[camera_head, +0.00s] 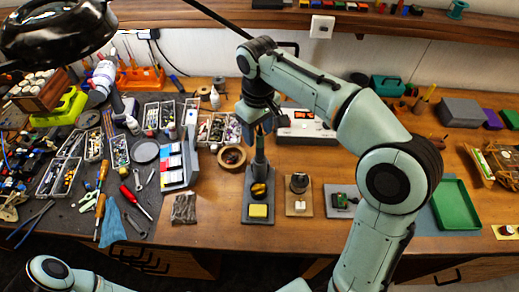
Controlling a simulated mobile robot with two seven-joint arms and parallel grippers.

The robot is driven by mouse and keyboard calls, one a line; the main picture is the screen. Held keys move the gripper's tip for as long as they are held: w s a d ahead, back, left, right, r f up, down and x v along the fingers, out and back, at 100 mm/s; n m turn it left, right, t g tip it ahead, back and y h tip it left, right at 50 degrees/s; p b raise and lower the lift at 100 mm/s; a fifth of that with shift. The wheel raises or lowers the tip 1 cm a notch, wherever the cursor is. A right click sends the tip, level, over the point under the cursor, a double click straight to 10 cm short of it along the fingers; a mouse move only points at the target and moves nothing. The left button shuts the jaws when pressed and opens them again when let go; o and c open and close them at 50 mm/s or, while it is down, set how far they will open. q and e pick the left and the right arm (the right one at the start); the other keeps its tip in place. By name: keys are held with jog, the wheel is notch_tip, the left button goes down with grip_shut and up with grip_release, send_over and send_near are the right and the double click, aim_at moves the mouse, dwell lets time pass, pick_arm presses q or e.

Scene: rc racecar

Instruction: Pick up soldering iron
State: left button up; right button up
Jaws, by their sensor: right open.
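The soldering iron (260,154) stands nearly upright in its stand, its handle pointing up toward my right gripper. The stand has a grey base (249,219) with a yellow sponge (258,211) at its front and a dark and yellow holder (258,190) behind it. My right gripper (262,126) points down at the top of the handle and is open. Its fingers overlap the handle's upper end in the picture; whether they touch it, I cannot tell. Part of my left arm shows at the bottom left, but its gripper is out of view.
A small dark jar on a tan base (298,205) and a green board on a grey base (341,201) stand right of the stand. A round brown dish (232,157) lies to its left. Tools and part trays crowd the left mat. A green tray (456,205) is at right.

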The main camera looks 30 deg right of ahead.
aim_at(260, 154)
jog(key=f, duration=0.3)
jog(key=shift+s+d+f, duration=0.1)
jog(key=shift+s, duration=0.15)
jog(key=shift+w, duration=0.1)
jog(key=shift+c, duration=0.6)
grip_shut()
pick_arm(q)
jog(key=shift+s+f, duration=0.45)
